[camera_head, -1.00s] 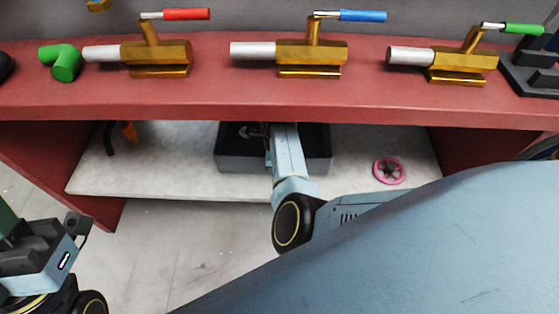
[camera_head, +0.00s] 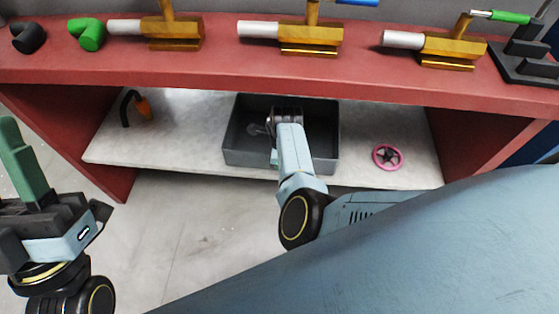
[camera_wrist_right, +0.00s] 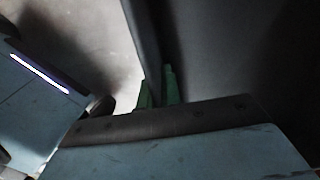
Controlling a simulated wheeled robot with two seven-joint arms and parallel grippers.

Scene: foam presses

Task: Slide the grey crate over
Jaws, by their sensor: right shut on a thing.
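The grey crate (camera_head: 248,160) is an open box on the pale shelf under the red bench in the head view. It stands near the shelf's front edge. My right arm reaches over its front side. In the right wrist view, the crate's wall (camera_wrist_right: 143,45) runs down between the green fingertips of my right gripper (camera_wrist_right: 156,82), which is shut on it.
A pink handwheel (camera_head: 388,157) lies on the pale shelf (camera_head: 190,140) right of the crate, and a black and orange hooked item (camera_head: 142,107) lies far left. Red side panels bound the shelf. Several brass presses stand on the red bench top (camera_head: 220,72).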

